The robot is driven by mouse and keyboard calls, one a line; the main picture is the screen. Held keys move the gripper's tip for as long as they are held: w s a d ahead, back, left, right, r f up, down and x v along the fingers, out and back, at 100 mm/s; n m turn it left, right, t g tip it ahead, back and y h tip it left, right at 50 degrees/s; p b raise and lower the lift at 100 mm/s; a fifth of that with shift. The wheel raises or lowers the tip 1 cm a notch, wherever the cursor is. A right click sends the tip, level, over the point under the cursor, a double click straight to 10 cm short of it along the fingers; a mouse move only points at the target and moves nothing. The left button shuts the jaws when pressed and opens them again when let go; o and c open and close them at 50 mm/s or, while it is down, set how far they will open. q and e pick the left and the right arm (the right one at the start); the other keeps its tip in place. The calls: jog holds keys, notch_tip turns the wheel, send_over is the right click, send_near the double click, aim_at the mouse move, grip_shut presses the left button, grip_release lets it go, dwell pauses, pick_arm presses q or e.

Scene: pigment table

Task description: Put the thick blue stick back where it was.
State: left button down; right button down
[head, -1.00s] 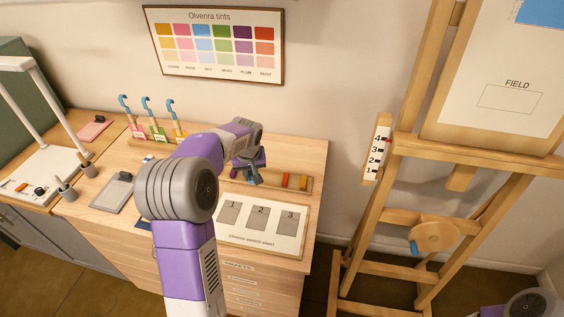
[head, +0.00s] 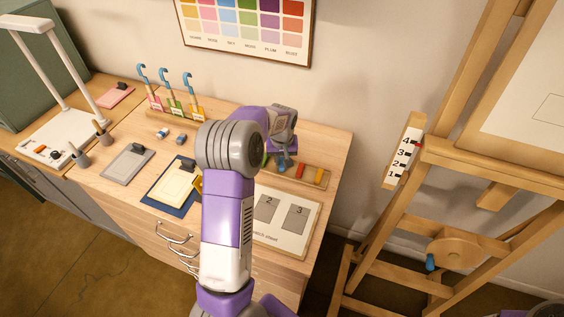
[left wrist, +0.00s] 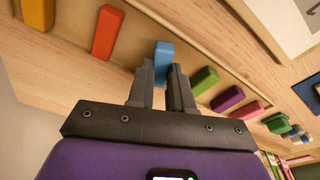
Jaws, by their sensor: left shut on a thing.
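The thick blue stick (left wrist: 163,55) stands out between the fingertips of my left gripper (left wrist: 164,76) in the left wrist view. The gripper is shut on it. The stick is in line with the row of coloured sticks, between the red stick (left wrist: 107,32) and the green stick (left wrist: 204,80). I cannot tell whether it rests in the wooden tray (left wrist: 150,20) or just above it. In the head view my left gripper (head: 284,163) is over the tray, left of the red stick (head: 300,170). My arm hides part of the row. My right gripper is out of view.
A yellow stick (head: 319,176) lies at the tray's right end. The numbered swatch sheet (head: 285,228) lies in front of the tray. Hooked tools stand in a rack (head: 170,104) at the back left. A wooden easel (head: 455,160) stands to the right of the table.

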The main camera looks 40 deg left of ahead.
aim_at(282, 167)
pick_arm(q)
jog(key=shift+f, duration=0.45)
jog(key=c, duration=1)
grip_release()
jog(key=r, duration=0.4)
jog(key=s+r+p, duration=0.1)
jog(key=r, duration=0.3)
jog(key=d+r+p, duration=0.1)
jog(key=r, duration=0.3)
jog(key=shift+s, duration=0.15)
jog(key=shift+d, duration=0.1)
